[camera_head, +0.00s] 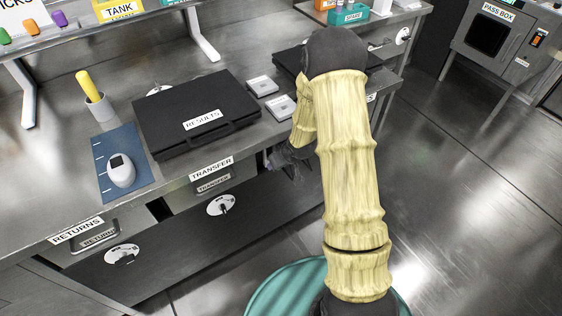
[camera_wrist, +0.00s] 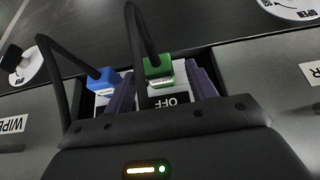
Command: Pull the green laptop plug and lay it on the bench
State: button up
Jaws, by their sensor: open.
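The green plug (camera_wrist: 158,68) shows in the wrist view, with a black cable running up from it. It sits at a white block marked OFF (camera_wrist: 175,99). The two dark purple fingers of my gripper (camera_wrist: 161,88) are apart, one on each side of the green plug's line; I cannot tell whether they touch it. In the head view my gripper (camera_head: 287,158) is low at the bench front, partly hidden by my arm; the plug cannot be made out there. The grey bench (camera_head: 62,178) fills the left.
A blue plug (camera_wrist: 103,79) with its own black cable is close left of the green one. On the bench are a black RESULTS case (camera_head: 195,110), a blue mat (camera_head: 103,152) with a white device (camera_head: 121,170), and a cup (camera_head: 99,106). Bare bench lies left of the mat.

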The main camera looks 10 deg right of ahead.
aim_at(285, 171)
jog(key=c, duration=1.1)
jog(key=shift+s+d, duration=0.15)
jog(key=shift+s, duration=0.3)
jog(key=shift+s+d, duration=0.25)
jog(key=shift+s, duration=0.5)
jog(key=shift+s+d, duration=0.2)
jog(key=shift+s, duration=0.5)
